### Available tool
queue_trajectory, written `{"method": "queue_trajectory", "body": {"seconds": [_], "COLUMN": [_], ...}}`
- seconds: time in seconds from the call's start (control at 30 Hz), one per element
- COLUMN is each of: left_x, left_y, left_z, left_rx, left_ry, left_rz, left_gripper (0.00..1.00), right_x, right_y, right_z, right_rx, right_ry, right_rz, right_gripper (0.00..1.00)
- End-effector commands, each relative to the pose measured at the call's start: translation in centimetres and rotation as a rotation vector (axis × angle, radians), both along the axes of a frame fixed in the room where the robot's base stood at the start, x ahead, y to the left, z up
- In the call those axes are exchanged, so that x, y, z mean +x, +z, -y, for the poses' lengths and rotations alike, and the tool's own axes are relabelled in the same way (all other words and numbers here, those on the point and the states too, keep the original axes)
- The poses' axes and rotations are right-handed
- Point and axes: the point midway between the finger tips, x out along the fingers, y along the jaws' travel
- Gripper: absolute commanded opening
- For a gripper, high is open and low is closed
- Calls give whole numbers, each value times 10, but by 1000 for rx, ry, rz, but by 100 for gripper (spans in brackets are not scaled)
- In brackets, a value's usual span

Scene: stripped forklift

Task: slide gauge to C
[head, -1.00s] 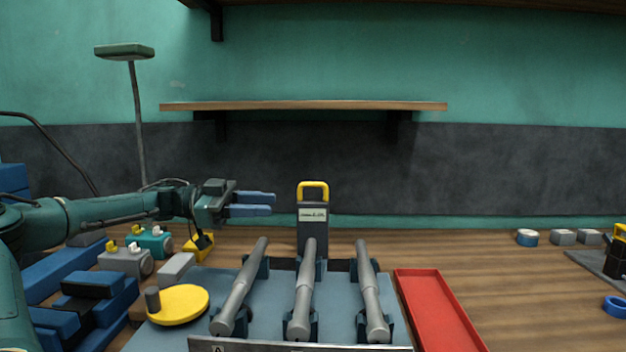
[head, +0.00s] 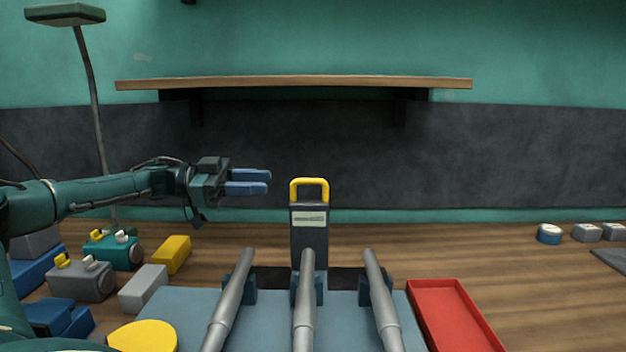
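The gauge (head: 309,235) is a dark upright box with a pale label and a yellow loop handle (head: 309,184). In the head view it stands at the back of the blue-grey plate (head: 270,320), behind the middle of three grey rods (head: 305,310). My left gripper (head: 268,181) points right, to the left of the handle and apart from it. Its two blue fingers show a gap with nothing between them. My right gripper is not in view. The plate's front edge is out of frame, and no letter C shows.
A red tray (head: 455,315) lies right of the plate. A yellow disc (head: 145,337) is at the plate's front left. Grey, teal and yellow blocks crowd the left. A wooden shelf (head: 295,82) hangs above. The table right of the tray is mostly clear.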

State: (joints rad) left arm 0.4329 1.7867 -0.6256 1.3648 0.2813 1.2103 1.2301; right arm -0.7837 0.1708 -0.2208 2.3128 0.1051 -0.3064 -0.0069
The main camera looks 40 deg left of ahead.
Motion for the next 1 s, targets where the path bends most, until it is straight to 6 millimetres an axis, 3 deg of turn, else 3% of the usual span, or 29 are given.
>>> {"method": "queue_trajectory", "body": {"seconds": [0.3, 0.5, 1.0], "left_x": [42, 62, 72], "left_y": [5, 4, 0], "left_z": [53, 75, 87], "left_rx": [-8, -4, -1], "left_ry": [-5, -2, 0], "left_rz": [6, 5, 1], "left_gripper": [33, 33, 33], "right_x": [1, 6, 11], "right_y": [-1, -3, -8], "right_z": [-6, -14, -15], "right_rx": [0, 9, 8], "right_ry": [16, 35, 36], "right_rz": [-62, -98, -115], "right_gripper": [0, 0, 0]}}
